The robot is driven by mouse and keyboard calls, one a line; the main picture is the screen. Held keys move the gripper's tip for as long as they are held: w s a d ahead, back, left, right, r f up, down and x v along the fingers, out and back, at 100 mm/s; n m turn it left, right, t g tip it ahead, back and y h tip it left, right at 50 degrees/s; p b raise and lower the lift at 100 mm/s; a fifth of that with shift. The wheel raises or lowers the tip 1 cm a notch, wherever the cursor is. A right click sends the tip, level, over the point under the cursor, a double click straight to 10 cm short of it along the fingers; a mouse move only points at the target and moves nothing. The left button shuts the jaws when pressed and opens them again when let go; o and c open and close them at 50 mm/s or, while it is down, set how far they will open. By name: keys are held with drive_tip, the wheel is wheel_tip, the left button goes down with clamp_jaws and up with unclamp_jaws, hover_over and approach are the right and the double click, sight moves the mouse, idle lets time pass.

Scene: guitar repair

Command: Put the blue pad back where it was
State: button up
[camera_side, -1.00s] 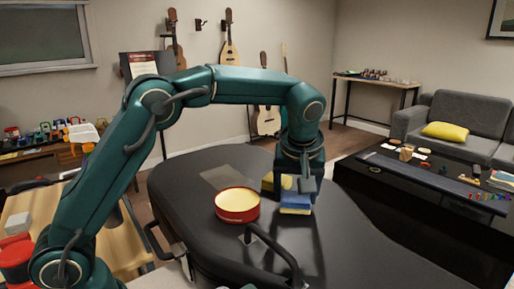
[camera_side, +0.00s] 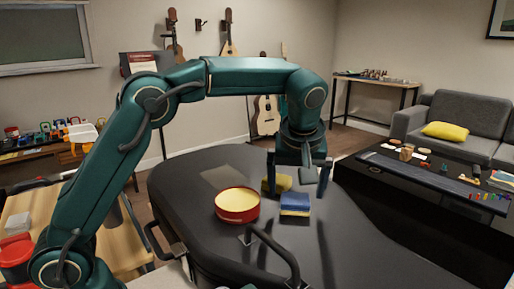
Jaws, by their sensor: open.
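The blue pad (camera_side: 295,204) lies on the black guitar case (camera_side: 350,240), with a yellowish layer showing on its front side. A yellow pad (camera_side: 279,183) lies just behind it to the left. A round red tin with a cream-coloured top (camera_side: 238,204) stands left of the blue pad. My gripper (camera_side: 297,190) is open and empty, its two fingers pointing down, spread apart above and behind the blue pad. Whether a fingertip touches either pad cannot be told from this view.
The case's handle (camera_side: 272,250) rises in front of the tin. A flat grey sheet (camera_side: 220,177) lies behind the tin. The right front of the case is clear. A black table with small items (camera_side: 420,180) stands to the right.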

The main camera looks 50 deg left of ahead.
drive_tip(key=shift+s+r+m+h, duration=0.6)
drive_tip(key=shift+s+r+m, duration=1.2)
drive_tip(key=shift+s+r, duration=2.65)
drive_tip(key=s+f+m+t+h, duration=0.2)
drive_tip(key=s+f+m, duration=0.3)
drive_tip(key=s+f, duration=0.4)
drive_tip(key=shift+s+f, duration=0.15)
drive_tip(key=shift+s, duration=1.7)
drive_tip(key=shift+a, duration=0.1)
